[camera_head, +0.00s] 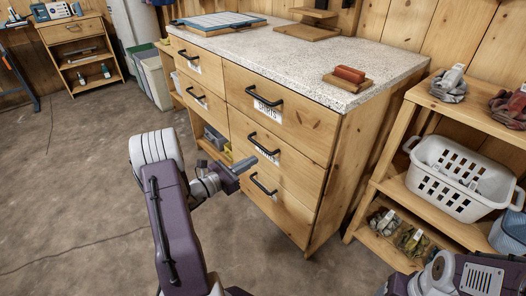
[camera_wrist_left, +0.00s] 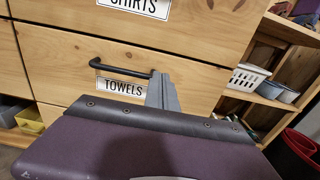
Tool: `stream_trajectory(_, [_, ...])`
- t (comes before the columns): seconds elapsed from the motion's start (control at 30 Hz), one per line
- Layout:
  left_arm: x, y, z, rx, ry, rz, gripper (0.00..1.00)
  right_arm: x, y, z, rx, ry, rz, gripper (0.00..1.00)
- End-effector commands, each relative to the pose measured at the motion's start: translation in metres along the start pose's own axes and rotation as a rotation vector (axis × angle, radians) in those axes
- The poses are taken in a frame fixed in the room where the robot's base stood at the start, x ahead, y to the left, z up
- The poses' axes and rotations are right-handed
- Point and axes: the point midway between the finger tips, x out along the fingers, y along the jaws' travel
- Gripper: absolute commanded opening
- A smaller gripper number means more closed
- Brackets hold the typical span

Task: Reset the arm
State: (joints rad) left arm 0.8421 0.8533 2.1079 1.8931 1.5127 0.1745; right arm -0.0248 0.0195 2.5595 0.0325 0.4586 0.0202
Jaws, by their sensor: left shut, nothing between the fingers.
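My left arm reaches in from the bottom of the head view. Its gripper (camera_head: 243,164) is shut and empty, in front of the wooden drawer unit (camera_head: 335,180). In the left wrist view the shut fingers (camera_wrist_left: 161,88) overlap the right end of a black handle (camera_wrist_left: 115,69) above the TOWELS label (camera_wrist_left: 123,86). I cannot tell whether they touch it. The drawers in view look closed. Part of my right arm shows at the bottom right of the head view; its fingers are out of view.
A red block on a wooden base (camera_head: 347,75) sits on the speckled countertop (camera_head: 300,45). To the right, a shelf holds a white basket (camera_head: 455,180) and gloves (camera_head: 450,88). Small bins (camera_head: 215,137) sit in the unit's lower left opening. The floor (camera_head: 75,165) at left is mostly clear.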

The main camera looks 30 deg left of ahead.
Motion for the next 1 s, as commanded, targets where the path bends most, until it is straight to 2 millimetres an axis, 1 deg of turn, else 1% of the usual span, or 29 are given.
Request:
stream_trajectory(0.03, [-0.009, 0.001, 0.002, -0.002, 0.000, 0.004, 0.00, -0.005, 0.000, 0.000, 0.000, 0.000, 0.000, 0.69])
stream_trajectory(0.1, [-0.016, 0.001, 0.002, 0.000, 0.000, 0.002, 0.00, -0.007, 0.000, -0.001, 0.000, 0.000, 0.000, 0.69])
stream_trajectory(0.2, [-0.022, 0.000, 0.000, 0.000, 0.001, -0.001, 0.00, -0.007, 0.000, -0.001, 0.000, 0.000, 0.000, 0.69])
stream_trajectory(0.3, [-0.023, 0.000, -0.001, 0.000, 0.000, -0.001, 0.00, -0.007, 0.000, -0.001, 0.000, 0.000, 0.000, 0.69])
stream_trajectory(0.53, [-0.021, -0.002, -0.001, 0.000, 0.001, -0.007, 0.00, -0.007, 0.000, 0.000, 0.000, 0.000, 0.000, 0.69])
stream_trajectory(0.57, [-0.018, -0.006, -0.001, 0.000, 0.001, -0.020, 0.00, -0.007, 0.000, 0.000, 0.000, 0.000, 0.000, 0.69])
stream_trajectory(0.63, [0.001, -0.025, 0.010, 0.027, -0.008, -0.081, 0.00, -0.007, 0.000, -0.001, 0.000, 0.000, 0.000, 0.69])
stream_trajectory(0.67, [0.012, -0.037, 0.020, 0.052, -0.016, -0.121, 0.00, -0.007, 0.000, -0.001, 0.000, 0.000, 0.000, 0.69])
stream_trajectory(0.7, [0.028, -0.059, 0.036, 0.090, -0.032, -0.184, 0.00, -0.007, 0.000, -0.001, 0.000, 0.000, 0.000, 0.69])
stream_trajectory(0.73, [0.039, -0.080, 0.049, 0.117, -0.043, -0.242, 0.00, -0.007, 0.000, -0.001, 0.000, 0.000, 0.000, 0.69])
stream_trajectory(0.77, [0.047, -0.105, 0.059, 0.143, -0.051, -0.312, 0.00, -0.007, 0.000, -0.001, 0.000, 0.000, 0.000, 0.69])
stream_trajectory(0.8, [0.052, -0.142, 0.069, 0.180, -0.048, -0.420, 0.00, -0.007, 0.000, -0.001, 0.000, 0.000, 0.000, 0.69])
stream_trajectory(0.83, [0.053, -0.171, 0.073, 0.211, -0.037, -0.504, 0.00, -0.007, 0.000, -0.001, 0.000, 0.000, 0.000, 0.69])
stream_trajectory(0.87, [0.051, -0.199, 0.074, 0.245, -0.019, -0.592, 0.00, -0.007, 0.000, -0.001, 0.000, 0.000, 0.000, 0.69])
stream_trajectory(0.9, [0.043, -0.237, 0.073, 0.301, 0.012, -0.714, 0.00, -0.007, 0.000, -0.001, 0.000, 0.000, 0.000, 0.69])
stream_trajectory(0.93, [0.033, -0.263, 0.069, 0.349, 0.039, -0.808, 0.00, -0.007, 0.000, -0.001, 0.000, 0.000, 0.000, 0.69])
stream_trajectory(0.97, [0.021, -0.288, 0.064, 0.405, 0.069, -0.904, 0.00, -0.007, 0.000, -0.001, 0.000, 0.000, 0.000, 0.69])
stream_trajectory(1.0, [-0.001, -0.318, 0.053, 0.494, 0.115, -1.035, 0.00, -0.007, 0.000, -0.001, 0.000, 0.000, 0.000, 0.69])
